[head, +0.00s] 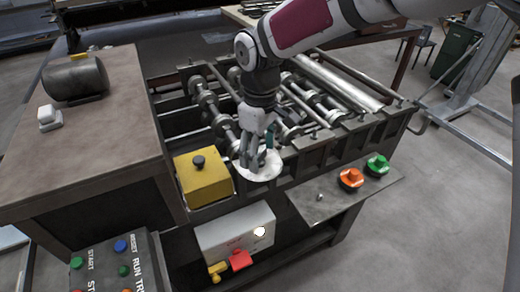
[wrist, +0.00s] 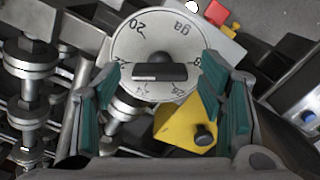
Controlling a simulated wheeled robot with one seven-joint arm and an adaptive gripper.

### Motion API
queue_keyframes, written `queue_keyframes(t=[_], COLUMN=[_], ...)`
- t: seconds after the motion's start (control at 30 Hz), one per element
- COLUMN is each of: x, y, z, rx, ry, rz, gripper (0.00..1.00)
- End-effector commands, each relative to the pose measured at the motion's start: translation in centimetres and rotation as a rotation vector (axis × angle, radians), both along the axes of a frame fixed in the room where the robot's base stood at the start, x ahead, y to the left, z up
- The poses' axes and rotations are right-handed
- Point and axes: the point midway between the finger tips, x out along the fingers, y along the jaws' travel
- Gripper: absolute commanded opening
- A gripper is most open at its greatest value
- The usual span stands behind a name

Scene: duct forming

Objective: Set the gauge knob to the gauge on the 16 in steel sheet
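The gauge dial is a round pale plate (wrist: 158,35) with a black bar-shaped knob (wrist: 160,72) at its middle. In the wrist view the bar lies nearly level. The marks "20" and "ga" show upside down on the upper part; other marks at the sides and bottom are partly covered or too small to read. In the head view the dial (head: 262,172) sits at the front of the roller machine. My gripper (wrist: 161,78) is open, its teal fingers apart on either side of the bar, with gaps to it. It also shows in the head view (head: 258,156), above the dial. No sheet with a readable "16" is seen.
A yellow box (head: 205,180) with a black knob stands left of the dial. A pale switch box (head: 235,231) with red and yellow parts hangs below. Orange (head: 351,179) and green (head: 377,165) buttons sit to the right. Rollers (head: 310,95) lie behind.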

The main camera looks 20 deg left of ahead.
Motion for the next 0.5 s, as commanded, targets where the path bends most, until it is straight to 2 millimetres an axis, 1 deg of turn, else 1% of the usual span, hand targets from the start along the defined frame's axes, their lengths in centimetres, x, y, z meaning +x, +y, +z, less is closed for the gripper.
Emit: queue_keyframes(t=[0.27,0.37,0.47,0.5], x=[0.0,0.1,0.1,0.1], y=[0.0,0.1,0.1,0.1], z=[0.3,1.4,3.0,3.9], rx=[0.001,0.002,0.003,0.004], ry=[-0.001,-0.003,-0.004,-0.005], rz=[0.000,-0.001,-0.001,-0.001], gripper=[0.63,0.63,0.63,0.63])
